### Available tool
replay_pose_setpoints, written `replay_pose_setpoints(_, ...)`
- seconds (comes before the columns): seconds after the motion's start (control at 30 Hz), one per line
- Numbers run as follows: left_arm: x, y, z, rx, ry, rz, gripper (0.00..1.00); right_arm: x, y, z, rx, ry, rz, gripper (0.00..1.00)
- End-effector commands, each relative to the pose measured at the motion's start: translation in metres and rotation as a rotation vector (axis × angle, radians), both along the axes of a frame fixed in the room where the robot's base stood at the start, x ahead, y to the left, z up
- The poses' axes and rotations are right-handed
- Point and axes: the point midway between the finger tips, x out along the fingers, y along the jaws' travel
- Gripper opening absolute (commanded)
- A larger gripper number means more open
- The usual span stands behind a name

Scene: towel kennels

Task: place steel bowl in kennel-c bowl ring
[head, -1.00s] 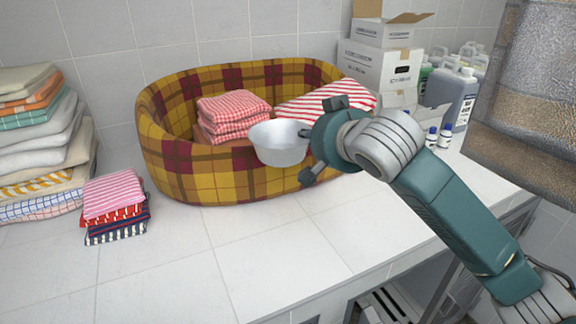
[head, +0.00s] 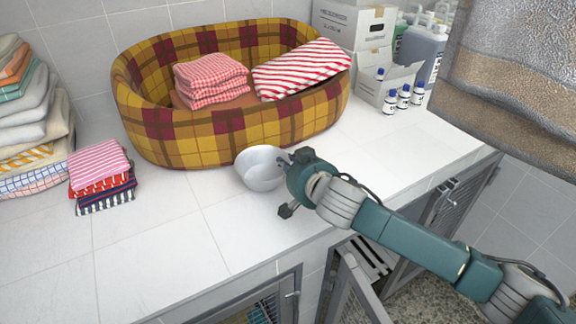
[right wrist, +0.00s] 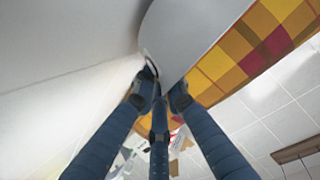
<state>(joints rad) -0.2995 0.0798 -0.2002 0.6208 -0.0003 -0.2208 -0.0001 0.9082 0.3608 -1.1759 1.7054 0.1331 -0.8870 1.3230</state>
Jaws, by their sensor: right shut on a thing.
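The steel bowl (head: 260,168) is a light silver, round bowl in the head view, held above the white counter just in front of the plaid pet bed. My right gripper (head: 284,162) is shut on the bowl at its right side. In the right wrist view the gripper's fingers (right wrist: 158,88) meet at the bowl's edge, and the bowl wall (right wrist: 188,32) fills the upper middle. The kennels are below the counter, with an open grille door (head: 354,292). I cannot tell which is kennel-c, and no bowl ring is visible. My left gripper is not in view.
The plaid bed (head: 190,140) holds folded checked and striped towels. Small bottles (head: 403,97) and boxes (head: 352,24) stand at the back right. Towel stacks (head: 100,172) are at the left. A hanging towel (head: 520,85) covers the upper right. The front-left counter is clear.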

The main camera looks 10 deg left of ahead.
Motion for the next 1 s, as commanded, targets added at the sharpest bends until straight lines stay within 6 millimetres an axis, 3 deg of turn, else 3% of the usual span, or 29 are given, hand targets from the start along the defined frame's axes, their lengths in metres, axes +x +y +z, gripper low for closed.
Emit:
replay_pose_setpoints(0.13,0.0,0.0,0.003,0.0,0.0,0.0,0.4,0.0,0.0,-0.014,0.001,-0.002,-0.001,0.0)
replay_pose_setpoints(0.43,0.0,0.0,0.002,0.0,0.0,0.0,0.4,0.0,0.0,-0.017,0.001,-0.002,0.0,0.0)
replay_pose_setpoints(0.5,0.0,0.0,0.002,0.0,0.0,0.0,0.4,0.0,0.0,-0.017,0.0,-0.001,0.0,0.21)
replay_pose_setpoints(0.57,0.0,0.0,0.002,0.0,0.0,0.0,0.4,0.0,0.0,-0.017,0.0,-0.001,0.0,0.31)
replay_pose_setpoints(1.0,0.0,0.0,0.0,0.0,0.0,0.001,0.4,-0.008,-0.004,-0.013,0.001,-0.001,0.0,0.31)
